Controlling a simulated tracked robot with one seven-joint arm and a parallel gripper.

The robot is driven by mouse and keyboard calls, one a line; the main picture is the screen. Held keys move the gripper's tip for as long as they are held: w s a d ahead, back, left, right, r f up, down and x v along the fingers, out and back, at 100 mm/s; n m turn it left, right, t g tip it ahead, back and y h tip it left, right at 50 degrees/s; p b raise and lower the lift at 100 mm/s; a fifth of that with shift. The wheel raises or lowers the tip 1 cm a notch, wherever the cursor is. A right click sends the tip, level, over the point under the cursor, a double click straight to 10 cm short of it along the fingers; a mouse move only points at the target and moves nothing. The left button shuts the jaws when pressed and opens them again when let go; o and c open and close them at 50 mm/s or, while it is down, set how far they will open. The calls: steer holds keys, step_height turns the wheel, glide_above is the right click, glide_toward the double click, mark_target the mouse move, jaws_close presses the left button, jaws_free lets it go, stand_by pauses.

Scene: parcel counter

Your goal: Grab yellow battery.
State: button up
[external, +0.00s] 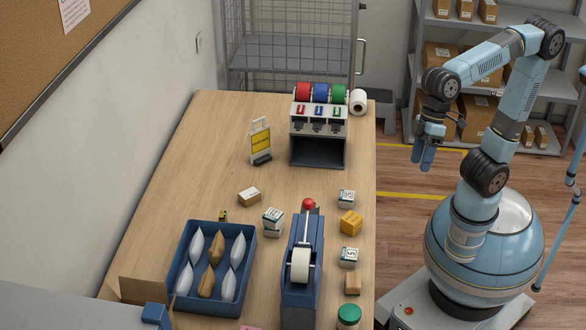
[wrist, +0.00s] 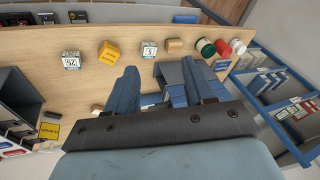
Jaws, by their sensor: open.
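A small black and yellow item (external: 223,215) stands on the counter at the back edge of the blue tray. It looks most like the yellow battery, but it is too small to be certain. I cannot make it out in the wrist view. A yellow block (external: 350,222) with printing lies right of the tape dispenser; it also shows in the wrist view (wrist: 109,53). My gripper (external: 424,166) is open and empty, raised in the air right of the counter, apart from everything on it. Its two blue fingers are spread in the wrist view (wrist: 161,82).
A blue tray (external: 252,250) holds white and brown pouches. A tape dispenser (external: 302,285), numbered cubes (external: 273,222), a green-lidded jar (external: 349,315), a small carton (external: 249,197) and a yellow sign (external: 261,143) stand around. A roll rack (external: 318,145) is at the back.

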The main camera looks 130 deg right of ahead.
steer(key=w+d+f+m+y, duration=0.1)
steer(key=w+d+f+m, duration=0.1)
steer(key=w+d, duration=0.3)
steer(key=w+d+f+m+y, duration=0.2)
steer(key=w+d+m, duration=0.2)
steer(key=w, duration=0.9)
steer(key=w+d+f+m+y, duration=0.1)
steer(key=w+d+m, duration=0.3)
steer(key=w+d, duration=0.4)
steer(key=shift+w+d+f+y, duration=0.15)
steer(key=shift+w+f+y, duration=0.25)
steer(key=shift+w+f, duration=0.25)
steer(key=w+d+f+m+t+y, duration=0.1)
steer(key=w+d+f+m, duration=0.3)
steer(key=d, duration=0.3)
steer(key=w+d+f+m+y, duration=0.1)
steer(key=w+d+f, duration=0.2)
steer(key=d+f, duration=0.3)
steer(key=m+t+y, duration=0.2)
steer(key=m+t, duration=0.1)
steer(key=m, duration=0.2)
glide_toward(223, 211)
steer(key=x, duration=0.4)
steer(key=shift+f, duration=0.5)
steer(key=shift+x, duration=3.65)
steer(key=shift+w+r, duration=0.1)
steer(key=shift+c, duration=0.2)
steer(key=shift+t, duration=0.3)
jaws_close()
